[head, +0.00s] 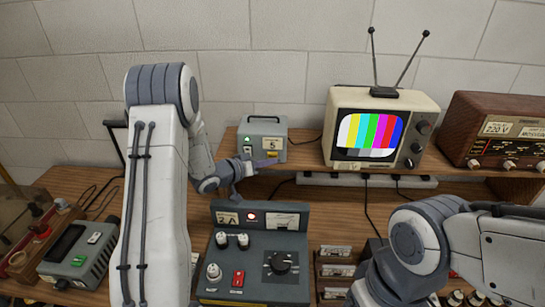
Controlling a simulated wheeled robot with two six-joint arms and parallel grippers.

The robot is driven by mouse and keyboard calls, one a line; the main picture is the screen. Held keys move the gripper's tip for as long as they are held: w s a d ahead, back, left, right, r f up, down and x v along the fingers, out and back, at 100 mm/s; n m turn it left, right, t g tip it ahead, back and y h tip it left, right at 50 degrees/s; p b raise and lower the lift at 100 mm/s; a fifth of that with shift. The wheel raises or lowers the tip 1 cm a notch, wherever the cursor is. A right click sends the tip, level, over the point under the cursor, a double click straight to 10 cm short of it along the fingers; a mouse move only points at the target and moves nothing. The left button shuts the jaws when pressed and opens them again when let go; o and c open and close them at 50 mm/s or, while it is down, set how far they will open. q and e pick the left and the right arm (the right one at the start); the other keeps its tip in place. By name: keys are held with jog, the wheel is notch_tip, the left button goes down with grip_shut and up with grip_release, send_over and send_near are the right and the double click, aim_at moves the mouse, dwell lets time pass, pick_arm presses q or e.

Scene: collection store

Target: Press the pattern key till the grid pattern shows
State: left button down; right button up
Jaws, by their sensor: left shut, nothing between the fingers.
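A cream television (378,134) with two antennas stands on the raised shelf. Its screen shows vertical colour bars, not a grid. A small grey box (263,135) with a handle, a lit green lamp, a switch and a label "5" stands to its left. My left gripper (265,162) is shut and empty, at the lower front of this box; I cannot tell whether it touches. A grey unit (76,254) with a dark display and several keys, some green, lies at the lower left. I cannot tell which key is the pattern key. My right arm is at the lower right; its gripper does not show.
A grey console (258,253) with knobs, a red switch and a lit red lamp stands below my left gripper. A brown radio (497,135) stands right of the television. A white power strip (367,181) and cables lie under the shelf. Small card racks (334,271) stand right of the console.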

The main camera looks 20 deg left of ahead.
pick_arm(q)
jog(key=s, duration=0.2)
jog(key=s+d, duration=0.1)
jog(key=s, duration=0.1)
jog(key=shift+s+d, duration=0.2)
jog(key=shift+s, duration=0.2)
dwell(0.6)
